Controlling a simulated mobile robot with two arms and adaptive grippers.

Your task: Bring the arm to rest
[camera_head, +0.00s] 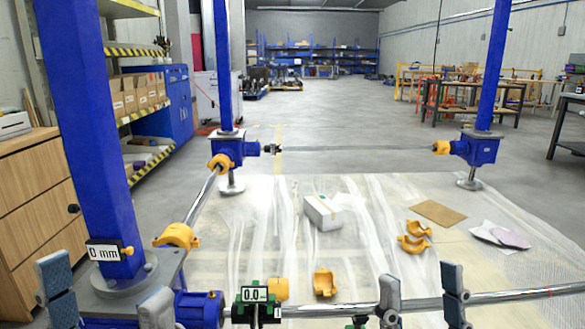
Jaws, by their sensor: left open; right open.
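My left gripper (107,296) is open and empty at the lower left, its grey fingers in front of the near screw jack's grey base plate (150,277). My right gripper (423,298) is open at the lower right, its fingers spread in front of the long steel shaft (515,297). I cannot tell whether they touch the shaft. The arms behind both grippers are mostly out of frame. The near jack's blue column (90,130) rises beside the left gripper, with a "0 mm" display (106,250). A green gauge reading "0.0" (255,294) sits on the shaft between the grippers.
Two further blue jacks (228,150) (477,150) stand behind. Yellow covers (324,283) (412,242), a white box (323,212) and a brown sheet (438,213) lie on the plastic-covered floor. A wooden drawer cabinet (38,200) stands at left. The floor beyond is open.

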